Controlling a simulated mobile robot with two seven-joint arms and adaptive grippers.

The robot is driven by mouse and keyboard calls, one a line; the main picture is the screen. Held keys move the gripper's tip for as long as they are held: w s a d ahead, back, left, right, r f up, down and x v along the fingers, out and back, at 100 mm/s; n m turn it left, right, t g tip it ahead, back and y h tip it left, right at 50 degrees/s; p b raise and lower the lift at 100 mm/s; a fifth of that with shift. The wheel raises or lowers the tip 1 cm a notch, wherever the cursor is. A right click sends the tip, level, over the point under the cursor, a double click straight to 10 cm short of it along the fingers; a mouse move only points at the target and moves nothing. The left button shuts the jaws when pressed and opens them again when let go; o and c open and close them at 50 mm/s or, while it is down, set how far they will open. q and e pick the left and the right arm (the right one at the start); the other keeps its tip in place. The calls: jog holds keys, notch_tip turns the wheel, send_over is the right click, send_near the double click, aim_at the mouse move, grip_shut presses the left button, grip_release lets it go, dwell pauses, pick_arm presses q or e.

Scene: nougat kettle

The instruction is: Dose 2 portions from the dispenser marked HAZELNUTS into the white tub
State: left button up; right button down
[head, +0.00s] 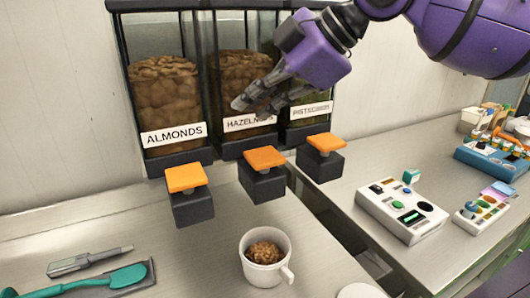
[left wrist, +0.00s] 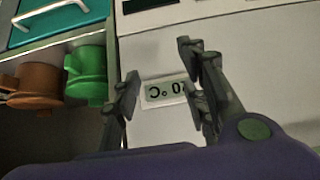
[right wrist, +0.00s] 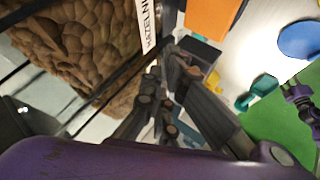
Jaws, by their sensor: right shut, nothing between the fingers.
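The HAZELNUTS dispenser (head: 232,72) is the middle one of three wall bins, full of brown nuts, its label partly covered by my right gripper. Its orange push button (head: 264,158) sits on a dark block below. The white tub (head: 253,272) stands on the counter under that block, with brown nuts inside. My right gripper (head: 252,103) is shut and empty in front of the HAZELNUTS bin, above its button. In the right wrist view the closed fingers (right wrist: 160,92) are beside the bin and label. My left gripper (left wrist: 158,66) is open and empty, in front of a white panel with a small display.
The ALMONDS dispenser (head: 164,95) is at left and the pistachio one (head: 311,105) at right, each with an orange button. A teal spatula (head: 95,282) and a grey tool (head: 90,261) lie at left. A white button box (head: 402,208) stands on the right counter.

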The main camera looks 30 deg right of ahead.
send_over(258, 159)
jog(key=shift+f, duration=2.95)
jog(key=shift+f, duration=0.15)
jog(key=shift+f, duration=0.3)
jog(key=shift+f, duration=1.1)
jog(key=shift+r, duration=0.15)
jog(key=shift+r+p, duration=0.3)
jog(key=shift+r, duration=1.05)
jog(key=shift+r, duration=0.1)
jog(key=shift+w+r, duration=0.1)
jog(key=shift+r, duration=0.65)
jog(key=shift+r+b, duration=0.4)
jog(key=shift+r, duration=1.3)
